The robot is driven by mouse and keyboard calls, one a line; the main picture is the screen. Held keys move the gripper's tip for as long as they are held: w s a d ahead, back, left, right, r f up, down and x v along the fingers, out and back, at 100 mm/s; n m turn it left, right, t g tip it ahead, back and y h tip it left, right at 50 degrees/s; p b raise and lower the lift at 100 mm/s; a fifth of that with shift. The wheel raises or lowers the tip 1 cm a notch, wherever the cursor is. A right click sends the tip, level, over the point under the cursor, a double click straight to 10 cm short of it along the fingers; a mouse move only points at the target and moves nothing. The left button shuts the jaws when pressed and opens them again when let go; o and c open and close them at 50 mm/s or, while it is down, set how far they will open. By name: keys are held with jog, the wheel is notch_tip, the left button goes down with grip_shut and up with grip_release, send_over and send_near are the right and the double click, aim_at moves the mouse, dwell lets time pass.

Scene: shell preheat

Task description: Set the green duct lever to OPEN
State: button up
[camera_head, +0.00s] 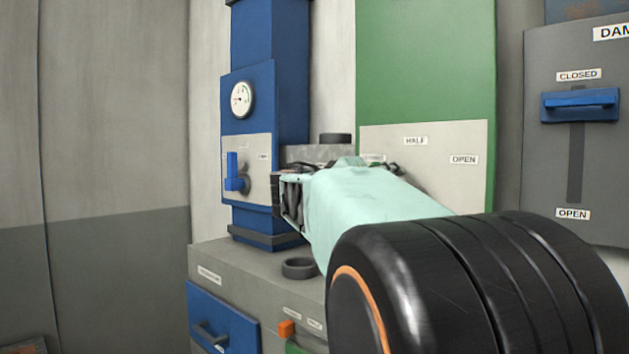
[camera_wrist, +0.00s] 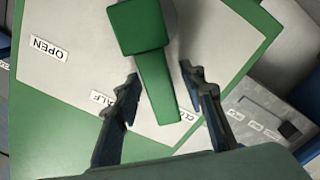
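The green duct lever (camera_wrist: 157,80) shows in the wrist view as a square hub with a tapering handle. The handle points toward a partly covered label beginning "CL" (camera_wrist: 187,115), away from the OPEN label (camera_wrist: 48,48). My gripper (camera_wrist: 158,76) is open, with one dark finger on each side of the handle and visible gaps; I cannot tell whether the handle is fully between them in depth. In the head view, the green duct (camera_head: 425,60) and its pale plate (camera_head: 478,185) stand behind my arm, which hides the lever.
A blue duct (camera_head: 265,100) with a gauge (camera_head: 242,99) and a blue lever (camera_head: 233,172) stands to the left. A grey damper panel (camera_head: 545,160) with a blue handle (camera_head: 580,105) is at right. A dark ring (camera_head: 299,268) lies on the grey cabinet top (camera_head: 235,262).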

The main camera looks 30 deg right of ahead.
jog(key=shift+c, duration=0.6)
grip_shut()
